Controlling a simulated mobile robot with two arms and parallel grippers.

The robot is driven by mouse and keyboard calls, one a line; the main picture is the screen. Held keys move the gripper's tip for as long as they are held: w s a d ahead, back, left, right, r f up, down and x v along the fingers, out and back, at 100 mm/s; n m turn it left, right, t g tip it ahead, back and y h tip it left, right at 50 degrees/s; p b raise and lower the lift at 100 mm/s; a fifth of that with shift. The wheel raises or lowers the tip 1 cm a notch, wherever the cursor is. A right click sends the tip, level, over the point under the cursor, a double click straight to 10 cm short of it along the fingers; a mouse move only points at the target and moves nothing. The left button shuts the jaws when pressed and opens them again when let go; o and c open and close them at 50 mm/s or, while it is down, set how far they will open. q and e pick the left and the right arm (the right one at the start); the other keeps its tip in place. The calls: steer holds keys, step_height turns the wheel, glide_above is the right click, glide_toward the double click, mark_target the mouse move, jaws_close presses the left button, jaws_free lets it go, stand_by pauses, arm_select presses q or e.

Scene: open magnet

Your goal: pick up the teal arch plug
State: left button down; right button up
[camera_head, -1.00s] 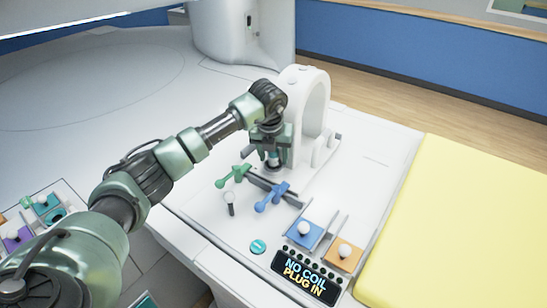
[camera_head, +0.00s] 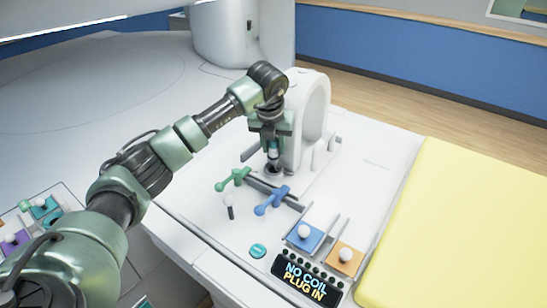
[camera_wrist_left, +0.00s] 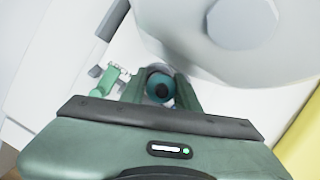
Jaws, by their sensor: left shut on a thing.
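My left gripper (camera_head: 273,150) points down beside the white ring-shaped stand. Its two fingers are shut on a small upright plug, the teal arch plug (camera_wrist_left: 160,87), which shows as a teal round top with a dark centre between the fingers in the left wrist view. In the head view the plug's (camera_head: 273,157) lower part shows below the fingers, close above a dark round spot on the white bench; I cannot tell whether it touches. The fingers hide most of its sides. My right gripper is not in view.
The white ring stand (camera_head: 316,100) rises right behind the gripper. A green lever (camera_head: 234,179) and a blue lever (camera_head: 271,201) stand in front. Blue (camera_head: 293,239) and orange (camera_head: 334,262) knobbed plates and a "NO COIL PLUG IN" display (camera_head: 305,283) are nearer. A yellow pad (camera_head: 470,230) lies right.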

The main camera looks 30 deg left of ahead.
arm_select(q)
step_height(320, 180, up, 16)
steer(key=b, duration=0.1)
steer(key=shift+f+b, duration=0.25)
steer(key=shift+b, duration=0.15)
stand_by(0.5)
